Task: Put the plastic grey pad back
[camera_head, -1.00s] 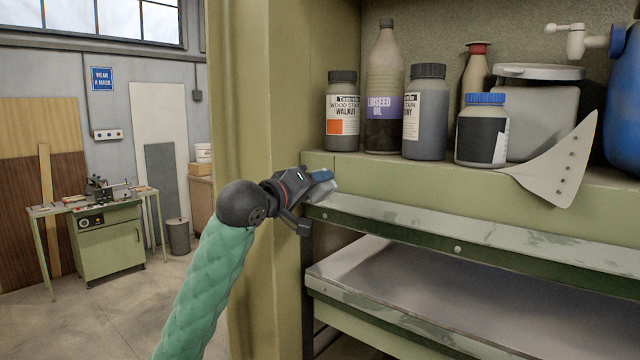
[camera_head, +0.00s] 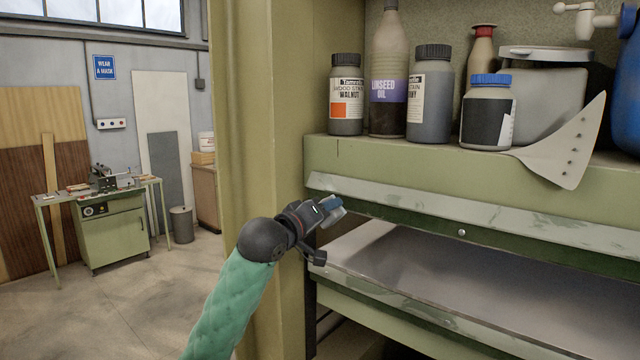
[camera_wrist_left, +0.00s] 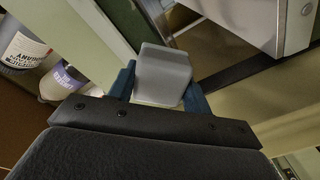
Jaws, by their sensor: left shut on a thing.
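My left gripper (camera_head: 334,212) is at the left end of the press opening, in front of the frame. In the left wrist view its blue fingers (camera_wrist_left: 197,101) are shut on a grey plastic pad (camera_wrist_left: 163,75), a small rounded block. In the head view the pad (camera_head: 335,219) shows only as a small light patch at the fingertips. Below and right of the gripper lies the lower metal platen (camera_head: 480,270). The pad appears apart from it. My right gripper is not in view.
A pale upper ledge (camera_head: 450,210) runs above the opening. On the shelf stand a walnut stain bottle (camera_head: 346,105), a linseed oil bottle (camera_head: 388,90), and a blue-capped jar (camera_head: 488,112). A white spreader (camera_head: 565,150) overhangs the shelf edge. The green post (camera_head: 265,120) is close on the left.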

